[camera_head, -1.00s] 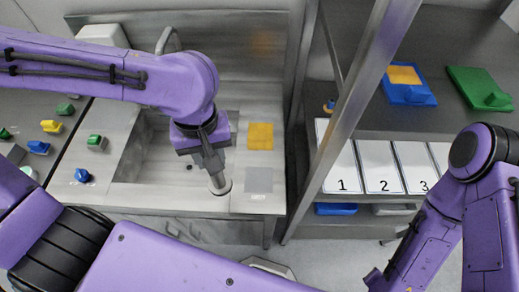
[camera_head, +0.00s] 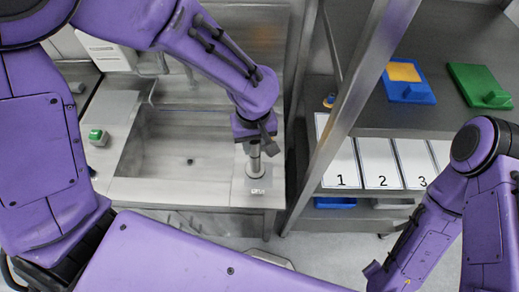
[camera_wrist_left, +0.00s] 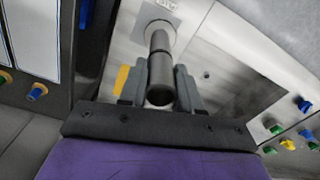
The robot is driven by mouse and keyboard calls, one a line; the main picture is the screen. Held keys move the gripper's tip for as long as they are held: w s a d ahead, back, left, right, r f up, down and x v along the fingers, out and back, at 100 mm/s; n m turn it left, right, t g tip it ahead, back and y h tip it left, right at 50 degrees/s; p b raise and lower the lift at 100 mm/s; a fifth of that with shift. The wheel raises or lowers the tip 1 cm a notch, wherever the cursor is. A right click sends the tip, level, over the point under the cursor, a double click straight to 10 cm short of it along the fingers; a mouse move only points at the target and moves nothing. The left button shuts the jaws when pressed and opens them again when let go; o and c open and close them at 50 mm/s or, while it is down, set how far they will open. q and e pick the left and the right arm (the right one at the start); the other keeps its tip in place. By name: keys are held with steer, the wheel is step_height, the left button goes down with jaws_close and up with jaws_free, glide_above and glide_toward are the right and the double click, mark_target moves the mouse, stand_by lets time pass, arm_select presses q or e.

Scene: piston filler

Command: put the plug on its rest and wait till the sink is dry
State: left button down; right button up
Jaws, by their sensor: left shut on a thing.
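My left gripper (camera_head: 255,143) is shut on the plug (camera_head: 255,165), a grey upright cylinder with a wider round foot. In the left wrist view the plug (camera_wrist_left: 160,70) stands between the gripper's fingers (camera_wrist_left: 158,90). Its foot is over the grey square rest (camera_head: 258,191) on the counter right of the sink; I cannot tell whether it touches. The rest also shows beyond the foot in the left wrist view (camera_wrist_left: 172,8). The sink basin (camera_head: 150,150) has its dark drain hole (camera_head: 190,161) uncovered. I cannot tell whether its floor is wet. My right gripper is out of sight.
A green button (camera_head: 97,136) is left of the sink. The yellow square (camera_wrist_left: 122,78) lies beside the plug. A metal shelf post (camera_head: 365,85) rises right of the counter. Numbered white panels (camera_head: 341,165), a blue tray (camera_head: 410,92) and a green tray (camera_head: 480,86) are on the shelves.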

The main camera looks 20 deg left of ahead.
arm_select(q)
steer(key=shift+w+d+f, duration=0.3)
steer(key=shift+w+f, duration=0.2)
steer(key=shift+f, duration=0.15)
step_height(320, 180, down, 3)
steer(key=shift+d+r+p, duration=0.1)
steer(key=shift+p, duration=0.6)
steer(key=shift+f, duration=0.3)
steer(key=c, duration=0.8)
jaws_free()
steer(key=shift+w+r, duration=0.1)
steer(key=shift+r, duration=0.25)
step_height(320, 180, up, 12)
steer(key=shift+f+b, duration=0.2)
steer(key=shift+b, duration=0.65)
